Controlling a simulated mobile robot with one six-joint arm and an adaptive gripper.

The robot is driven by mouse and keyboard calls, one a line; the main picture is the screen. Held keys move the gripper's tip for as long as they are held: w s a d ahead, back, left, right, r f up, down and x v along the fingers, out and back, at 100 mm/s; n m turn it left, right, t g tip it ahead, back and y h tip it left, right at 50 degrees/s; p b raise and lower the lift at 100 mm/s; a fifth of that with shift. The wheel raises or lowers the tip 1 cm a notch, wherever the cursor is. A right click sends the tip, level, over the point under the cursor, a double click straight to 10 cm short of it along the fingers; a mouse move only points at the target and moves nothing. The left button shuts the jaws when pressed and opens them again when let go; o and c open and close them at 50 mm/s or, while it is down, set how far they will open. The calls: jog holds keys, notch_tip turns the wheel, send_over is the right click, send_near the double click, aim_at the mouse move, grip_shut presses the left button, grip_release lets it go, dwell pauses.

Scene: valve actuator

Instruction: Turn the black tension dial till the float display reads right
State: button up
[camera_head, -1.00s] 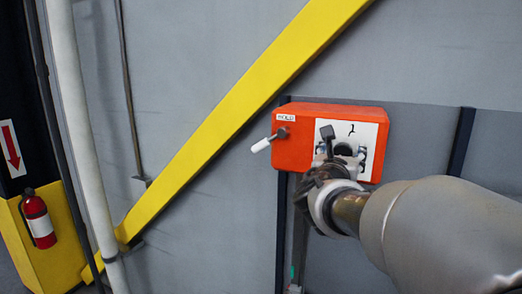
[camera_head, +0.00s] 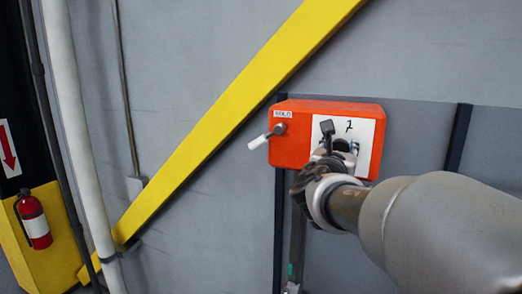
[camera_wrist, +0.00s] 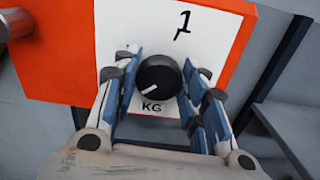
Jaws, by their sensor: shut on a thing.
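The black dial (camera_wrist: 158,78) is a round knob with a white pointer line, on a white panel (camera_wrist: 240,22) marked KG below it. The pointer slants to the lower left. In the head view my gripper (camera_head: 334,148) and wrist cover most of the dial, and the display (camera_head: 349,126) is too small to read surely.
The panel sits on an orange box (camera_head: 291,152) on the grey wall. A white-handled lever (camera_head: 259,142) under a HOLD label (camera_head: 286,114) sticks out at its left. A yellow diagonal beam (camera_head: 220,120) runs left of it. A red extinguisher (camera_head: 34,220) stands far left.

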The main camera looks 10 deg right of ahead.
jog(key=shift+f+n+b, duration=0.15)
jog(key=shift+n+b, duration=7.55)
jog(key=shift+n, duration=0.05)
jog(key=shift+f+n+b, duration=0.15)
jog(key=shift+n+b, duration=7.5)
jog(key=shift+n, duration=0.1)
jog(key=o, duration=1.1)
jog(key=shift+c, duration=0.2)
